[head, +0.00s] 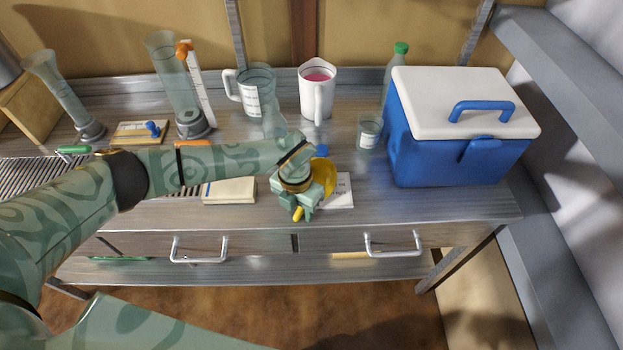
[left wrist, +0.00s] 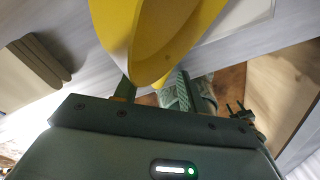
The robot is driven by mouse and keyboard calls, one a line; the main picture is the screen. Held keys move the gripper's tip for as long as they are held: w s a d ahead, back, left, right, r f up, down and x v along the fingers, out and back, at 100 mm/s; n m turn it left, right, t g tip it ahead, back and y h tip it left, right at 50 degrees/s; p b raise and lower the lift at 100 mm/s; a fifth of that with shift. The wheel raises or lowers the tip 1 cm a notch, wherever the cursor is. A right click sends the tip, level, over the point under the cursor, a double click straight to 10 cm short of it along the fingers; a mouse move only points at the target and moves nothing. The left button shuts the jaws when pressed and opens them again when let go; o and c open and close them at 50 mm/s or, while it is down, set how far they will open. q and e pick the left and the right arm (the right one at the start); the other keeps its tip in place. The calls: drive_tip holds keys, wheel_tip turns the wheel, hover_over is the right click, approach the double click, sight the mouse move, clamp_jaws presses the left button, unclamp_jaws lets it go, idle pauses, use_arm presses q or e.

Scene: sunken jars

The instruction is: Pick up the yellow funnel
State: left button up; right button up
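The yellow funnel (head: 325,177) is at the front of the metal workbench, partly hidden by my left gripper (head: 301,208). Its wide cone shows behind the gripper and a yellow tip shows in front, between the fingers. In the left wrist view the funnel (left wrist: 165,40) fills the top middle, its lower part between the two fingers of my left gripper (left wrist: 155,88). Whether the fingers press on it cannot be made out, nor whether it is off the bench. My right gripper is out of view.
A blue cooler with a white lid (head: 455,150) stands at right. A small jar (head: 369,131), white pitcher (head: 317,90), clear measuring jug (head: 252,88) and tall cylinder (head: 178,85) stand behind. A white label (head: 340,192) and a pale block (head: 230,191) lie near the gripper.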

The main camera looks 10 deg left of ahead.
use_arm(q)
clamp_jaws()
